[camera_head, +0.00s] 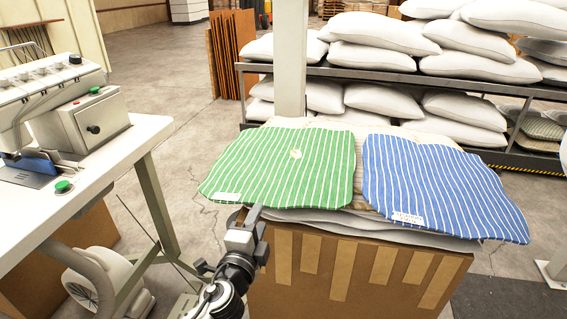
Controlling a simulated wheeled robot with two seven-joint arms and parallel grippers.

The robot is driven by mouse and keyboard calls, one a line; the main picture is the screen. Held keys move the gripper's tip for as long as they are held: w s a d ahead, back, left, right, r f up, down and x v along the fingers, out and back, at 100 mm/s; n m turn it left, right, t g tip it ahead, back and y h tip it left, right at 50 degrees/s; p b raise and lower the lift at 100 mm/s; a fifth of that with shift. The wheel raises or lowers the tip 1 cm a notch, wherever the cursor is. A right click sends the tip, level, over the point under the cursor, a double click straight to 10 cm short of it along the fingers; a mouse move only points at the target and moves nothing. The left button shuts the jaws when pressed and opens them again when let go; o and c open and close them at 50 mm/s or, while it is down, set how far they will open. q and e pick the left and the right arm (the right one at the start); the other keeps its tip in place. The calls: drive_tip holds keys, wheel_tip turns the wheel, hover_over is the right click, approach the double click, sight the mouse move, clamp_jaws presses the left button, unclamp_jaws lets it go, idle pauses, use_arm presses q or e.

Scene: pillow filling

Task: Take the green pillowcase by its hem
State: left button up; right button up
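The green pillowcase (285,166) with white stripes lies flat on the left side of a stack on a cardboard box. A small white label shows at its lower left corner, and a pale patch near its middle. My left gripper (254,213) points up at the pillowcase's near edge, close to the left of that edge's middle. The fingers look close together, but whether they touch or hold the cloth is too small to tell. My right gripper is not in view.
A blue striped pillowcase (440,184) lies to the right on the same stack. The cardboard box (350,275) stands below. A sewing machine (70,105) on a white table (95,185) is at left. A rack (330,72) of white pillows stands behind, with a post (291,60) before it.

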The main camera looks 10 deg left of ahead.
sight(265, 203)
use_arm(q)
drive_tip(key=w+b, duration=0.1)
drive_tip(key=w, duration=0.4)
drive_tip(key=shift+d, duration=0.1)
drive_tip(key=shift+w, duration=0.7)
drive_tip(key=shift+c, duration=0.3)
clamp_jaws()
drive_tip(key=shift+r, duration=0.1)
